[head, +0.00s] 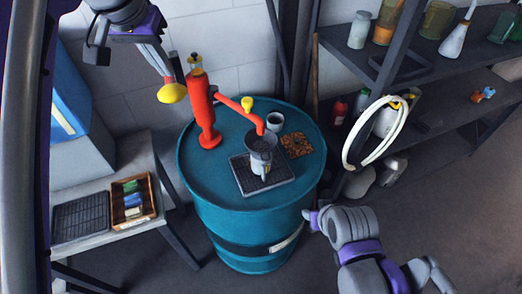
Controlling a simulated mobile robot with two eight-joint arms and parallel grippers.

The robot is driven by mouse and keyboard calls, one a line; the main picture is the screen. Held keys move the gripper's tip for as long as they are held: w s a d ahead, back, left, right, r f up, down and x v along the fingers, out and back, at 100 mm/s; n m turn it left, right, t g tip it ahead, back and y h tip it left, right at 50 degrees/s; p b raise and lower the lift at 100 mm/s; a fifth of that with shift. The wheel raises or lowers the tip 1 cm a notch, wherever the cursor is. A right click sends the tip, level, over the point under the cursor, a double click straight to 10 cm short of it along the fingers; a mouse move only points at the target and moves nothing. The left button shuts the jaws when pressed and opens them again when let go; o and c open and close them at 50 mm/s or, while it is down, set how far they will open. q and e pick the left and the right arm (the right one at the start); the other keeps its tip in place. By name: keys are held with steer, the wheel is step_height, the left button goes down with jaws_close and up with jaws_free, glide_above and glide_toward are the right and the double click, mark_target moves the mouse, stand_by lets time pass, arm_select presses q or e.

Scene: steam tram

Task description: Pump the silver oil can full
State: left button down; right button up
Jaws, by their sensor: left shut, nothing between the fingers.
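The silver oil can (260,169) stands on a dark grate on top of the teal drum (197,172). A dark funnel (262,143) sits at its top, under the end of the red spout. The red hand pump (204,112) stands on the drum, with a yellow knob (172,93) at its left. My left gripper (163,70) is shut and empty, its tips close above the knob; I cannot tell if they touch. My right gripper (312,216) is beside the drum's lower right; its fingers are too unclear to judge. The oil level is hidden.
A side table with a wooden box (133,201) stands at left. Shelves with bottles (359,30) and a hanging white hose (352,146) are at right.

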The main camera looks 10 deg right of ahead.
arm_select(q)
steer(key=shift+r, duration=2.85)
